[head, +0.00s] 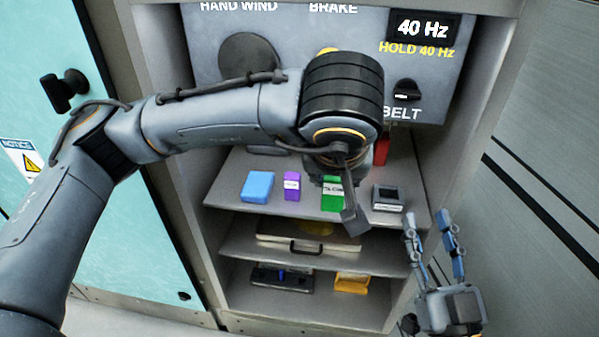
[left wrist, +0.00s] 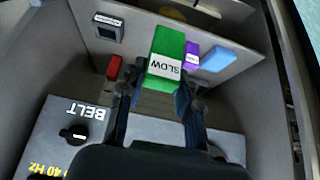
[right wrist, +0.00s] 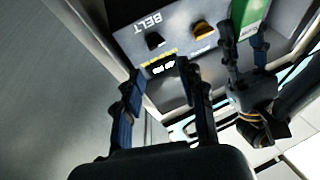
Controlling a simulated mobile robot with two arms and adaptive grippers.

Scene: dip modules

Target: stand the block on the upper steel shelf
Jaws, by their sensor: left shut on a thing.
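A green block (head: 332,197) with a white label is at the upper steel shelf (head: 225,185). In the left wrist view the green block (left wrist: 168,45) reads SLOW and sits between the fingers of my left gripper (left wrist: 158,88), which is shut on it. Whether its base touches the shelf is hard to tell. The left arm hides part of the block in the head view, and it also shows in the right wrist view (right wrist: 252,12). My right gripper (head: 430,222) is open and empty, to the right of the shelves.
A blue block (head: 257,186), a purple block (head: 292,186) and a dark square module (head: 387,196) stand on the upper shelf; a red object (head: 381,150) is behind. A flat case (head: 305,247) is on the shelf below. The control panel (head: 290,45) hangs above.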

